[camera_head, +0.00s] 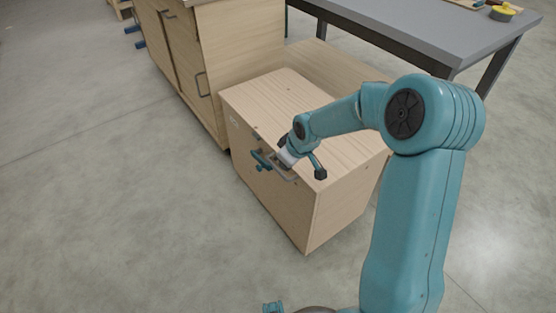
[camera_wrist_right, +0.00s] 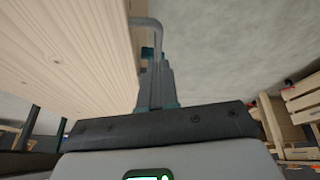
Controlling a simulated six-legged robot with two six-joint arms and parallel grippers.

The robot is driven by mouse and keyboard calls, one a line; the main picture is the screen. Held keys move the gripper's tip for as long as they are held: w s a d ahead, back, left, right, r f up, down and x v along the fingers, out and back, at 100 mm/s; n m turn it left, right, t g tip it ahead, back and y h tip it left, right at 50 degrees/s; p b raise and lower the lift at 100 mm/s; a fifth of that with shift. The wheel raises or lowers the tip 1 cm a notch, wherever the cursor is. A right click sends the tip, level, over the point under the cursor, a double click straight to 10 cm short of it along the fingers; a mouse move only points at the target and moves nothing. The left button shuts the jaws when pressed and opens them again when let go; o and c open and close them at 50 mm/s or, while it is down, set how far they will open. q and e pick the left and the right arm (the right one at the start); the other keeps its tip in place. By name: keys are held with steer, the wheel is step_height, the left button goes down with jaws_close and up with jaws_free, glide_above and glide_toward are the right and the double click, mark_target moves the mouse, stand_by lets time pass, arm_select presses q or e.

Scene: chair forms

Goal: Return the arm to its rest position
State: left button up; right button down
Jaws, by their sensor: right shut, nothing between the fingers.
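My right arm (camera_head: 420,180) reaches forward over the low wooden drawer cabinet (camera_head: 280,100), bent at the elbow. My right gripper (camera_head: 262,162) is at the cabinet's front face, close to its grey bar handle (camera_head: 284,174). In the right wrist view, the gripper's narrow fingers (camera_wrist_right: 157,82) are together and empty. The handle (camera_wrist_right: 147,22) shows just beyond the fingertips in that view. I cannot tell whether the fingers touch it. The pale wooden cabinet side (camera_wrist_right: 70,50) fills the left of that view. My left gripper does not show.
A taller wooden cabinet (camera_head: 222,45) with handles stands behind on the left. A grey-topped table (camera_head: 420,25) stands at the back right, bearing a yellow-topped round item (camera_head: 502,12). Concrete floor (camera_head: 120,200) lies open in front and to the left.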

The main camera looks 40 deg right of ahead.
steer(key=s+a+r, duration=0.2)
steer(key=a, duration=0.5)
steer(key=shift+r, duration=0.4)
steer(key=s+a+f+m+g+y, duration=0.1)
steer(key=s+a+f+y, duration=0.15)
steer(key=a+f, duration=0.5)
steer(key=s+a+f+m+g+y, duration=0.1)
steer(key=s+a+f, duration=0.2)
steer(key=a+f, duration=0.45)
steer(key=s+a+f+m+g, duration=0.2)
steer(key=s+a+f, duration=0.4)
steer(key=s+f, duration=0.4)
step_height(320, 180, up, 29)
steer(key=p, duration=2.7)
steer(key=shift+s+f+y, duration=0.15)
steer(key=shift+s+y, duration=0.2)
steer(key=shift+s, duration=0.1)
steer(key=shift+a, duration=0.1)
